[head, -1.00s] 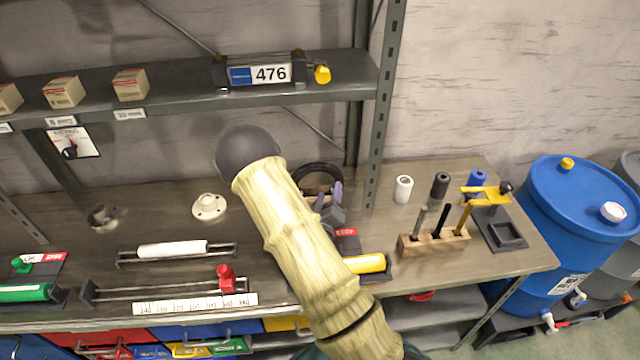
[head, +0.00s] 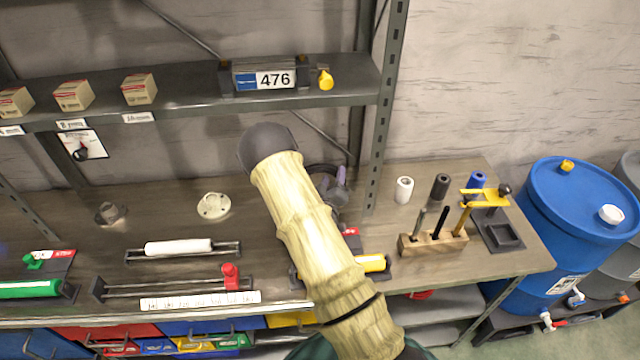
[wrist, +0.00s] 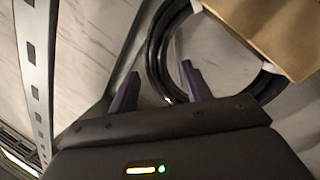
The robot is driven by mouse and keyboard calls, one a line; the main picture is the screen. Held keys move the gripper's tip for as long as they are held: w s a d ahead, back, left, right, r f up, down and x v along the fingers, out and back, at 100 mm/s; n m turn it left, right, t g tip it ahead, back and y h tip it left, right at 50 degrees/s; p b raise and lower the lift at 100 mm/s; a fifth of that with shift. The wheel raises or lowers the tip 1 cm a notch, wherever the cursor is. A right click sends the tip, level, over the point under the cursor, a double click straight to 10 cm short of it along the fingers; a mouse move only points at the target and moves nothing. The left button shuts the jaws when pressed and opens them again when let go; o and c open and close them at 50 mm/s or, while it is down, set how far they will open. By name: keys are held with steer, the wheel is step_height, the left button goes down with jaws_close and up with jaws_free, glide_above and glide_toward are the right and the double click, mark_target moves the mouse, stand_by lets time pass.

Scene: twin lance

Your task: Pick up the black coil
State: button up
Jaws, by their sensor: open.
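The black coil (wrist: 157,45) is a ring of dark cable at the top of the wrist view. In the head view only a bit of the coil (head: 322,170) shows at the back of the workbench, mostly hidden by my arm and gripper. My gripper (wrist: 161,70) is open, with two purple fingers. In the wrist view the coil's left side lies between the fingertips, the right tip inside the ring and the left tip outside. I cannot tell whether they touch it. In the head view my gripper (head: 343,180) is partly hidden.
A tan block (wrist: 275,30) overlaps the coil's upper right in the wrist view. A grey shelf post (head: 384,110) rises right of the gripper. White (head: 404,190) and black (head: 439,186) cylinders and a wooden tool block (head: 433,243) stand further right.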

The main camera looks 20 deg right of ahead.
mark_target(334, 168)
steer(key=p+x, duration=0.1)
steer(key=x, duration=0.1)
steer(key=p+x, duration=0.1)
steer(key=x, duration=0.1)
steer(key=shift+w+r, duration=0.15)
steer(key=shift+r, duration=0.05)
steer(key=shift+w+d+f+p, duration=0.15)
steer(key=shift+w+d+p, duration=0.15)
steer(key=shift+a, duration=0.15)
steer(key=shift+a, duration=0.1)
steer(key=shift+s, duration=0.1)
steer(key=shift+c, duration=0.2)
jaws_close()
